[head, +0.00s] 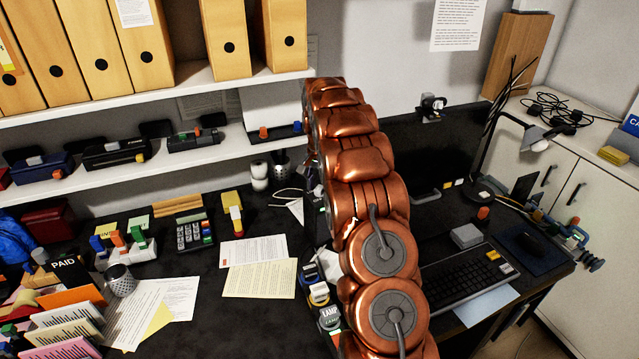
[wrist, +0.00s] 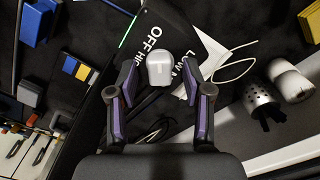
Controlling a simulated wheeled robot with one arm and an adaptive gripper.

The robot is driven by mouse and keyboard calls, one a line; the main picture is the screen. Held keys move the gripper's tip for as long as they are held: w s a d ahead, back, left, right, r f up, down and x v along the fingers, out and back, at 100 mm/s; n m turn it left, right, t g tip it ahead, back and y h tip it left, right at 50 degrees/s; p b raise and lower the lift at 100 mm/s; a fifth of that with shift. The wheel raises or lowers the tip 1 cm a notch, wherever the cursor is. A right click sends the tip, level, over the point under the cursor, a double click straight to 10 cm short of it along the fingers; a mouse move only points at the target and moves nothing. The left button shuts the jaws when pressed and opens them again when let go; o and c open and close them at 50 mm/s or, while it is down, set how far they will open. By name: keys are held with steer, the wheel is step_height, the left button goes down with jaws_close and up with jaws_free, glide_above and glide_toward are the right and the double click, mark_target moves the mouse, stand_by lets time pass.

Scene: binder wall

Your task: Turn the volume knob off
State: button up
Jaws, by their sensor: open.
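The volume knob (wrist: 159,68) is a small light-grey rounded knob in the wrist view. It sits on a black face with white lettering (wrist: 152,38) that reads OFF and, partly covered, what look like LOW and HIGH. My gripper (wrist: 158,82) is open. Its purple-padded fingers stand to the left and right of the knob, with a gap on both sides. How far the fingertips are from the face in depth is hard to tell. In the head view my copper-coloured arm hides the knob and the gripper.
A monitor (head: 425,150) and keyboard (head: 465,283) lie right of my arm. Left are papers (head: 260,279), a calculator (head: 193,234) and shelves with binders (head: 226,38). The wrist view shows a mesh cup (wrist: 262,103), white rolls (wrist: 289,80) and a white cable (wrist: 232,66) near the knob.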

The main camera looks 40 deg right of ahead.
jaws_close()
stand_by(0.5)
steer(key=shift+f+b, duration=0.15)
steer(key=shift+b, duration=0.15)
steer(key=shift+f+n+b, duration=0.1)
steer(key=shift+n+b, duration=0.3)
steer(key=shift+b, duration=0.35)
steer(key=shift+n+b, duration=0.4)
steer(key=shift+b, duration=0.2)
steer(key=shift+r, duration=0.2)
jaws_free()
